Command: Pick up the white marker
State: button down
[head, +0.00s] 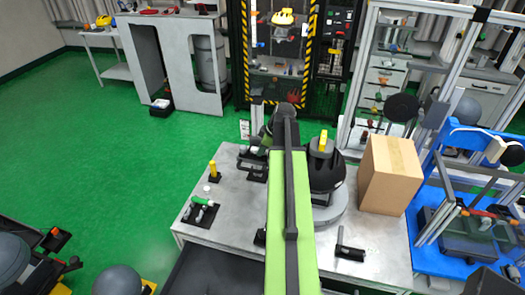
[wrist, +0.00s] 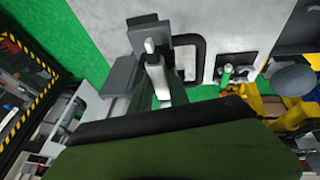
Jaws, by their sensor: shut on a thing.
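The white marker (wrist: 157,72) is in the upper middle of the wrist view, beside grey and dark blocky parts. My gripper (wrist: 161,88) is shut on it; the dark green and black housing along the bottom of that view hides part of the grip. In the head view my green arm reaches away over the grey table, and its far end hides the grip. I cannot make out the marker clearly there.
The grey table (head: 358,232) holds a cardboard box (head: 391,174), a black round machine with a yellow top (head: 322,165), a yellow post (head: 213,169) and a green-and-white marker (head: 203,201) on a black holder. Green floor (head: 130,160) lies open to the left.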

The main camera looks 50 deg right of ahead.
notch_tip(320, 180, up, 10)
jog(key=p, duration=1)
